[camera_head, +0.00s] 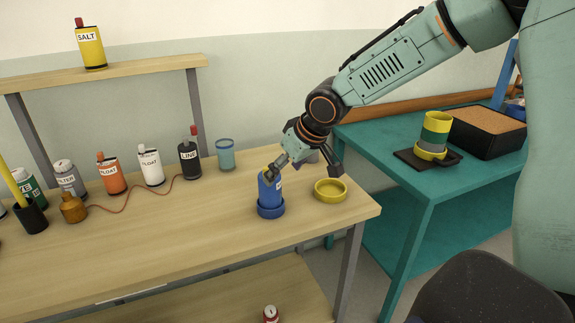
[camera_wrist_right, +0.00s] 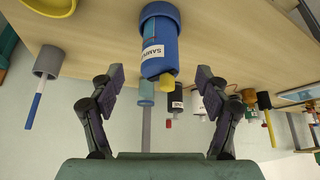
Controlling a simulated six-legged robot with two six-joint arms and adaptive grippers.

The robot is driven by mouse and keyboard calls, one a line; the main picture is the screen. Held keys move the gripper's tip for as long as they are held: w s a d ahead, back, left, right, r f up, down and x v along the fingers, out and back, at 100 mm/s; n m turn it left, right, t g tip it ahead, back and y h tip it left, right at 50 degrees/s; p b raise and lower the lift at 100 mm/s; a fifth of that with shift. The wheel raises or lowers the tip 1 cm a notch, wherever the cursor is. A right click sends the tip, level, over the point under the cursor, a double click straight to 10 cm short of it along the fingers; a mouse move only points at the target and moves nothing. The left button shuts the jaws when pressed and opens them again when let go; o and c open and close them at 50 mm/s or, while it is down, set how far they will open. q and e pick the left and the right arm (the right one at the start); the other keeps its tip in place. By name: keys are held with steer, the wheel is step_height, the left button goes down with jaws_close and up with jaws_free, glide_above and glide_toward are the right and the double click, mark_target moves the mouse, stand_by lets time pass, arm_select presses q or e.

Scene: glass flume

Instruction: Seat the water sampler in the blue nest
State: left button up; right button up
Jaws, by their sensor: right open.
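The water sampler (camera_head: 270,187) is a blue bottle with a white label and a yellow top. It stands upright in the blue nest (camera_head: 270,210), a low blue ring on the wooden bench. In the right wrist view the sampler (camera_wrist_right: 162,48) has its base inside the nest's rim (camera_wrist_right: 160,11). My right gripper (camera_head: 304,164) is open and empty, close to the sampler's top. In the wrist view its spread fingers (camera_wrist_right: 160,88) are apart from the bottle, on either side of the yellow top. My left gripper is out of view.
A yellow ring (camera_head: 330,191) lies right of the nest. A teal cup (camera_head: 225,155), a black LINE bottle (camera_head: 189,158) and several other bottles stand along the back. A teal table (camera_head: 395,180) stands to the right. The bench's front left is clear.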

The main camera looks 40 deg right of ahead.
mark_target(274, 188)
steer(key=shift+s+d+r, duration=0.1)
steer(key=shift+s+r, duration=0.15)
steer(key=shift+r, duration=0.3)
steer(key=shift+s, duration=0.15)
steer(key=x, duration=0.7)
steer(key=shift+f, duration=0.25)
steer(key=shift+b+x, duration=0.75)
steer(key=shift+x, duration=0.35)
steer(key=shift+b+x, duration=0.9)
steer(key=shift+x, duration=0.3)
steer(key=shift+r, duration=0.15)
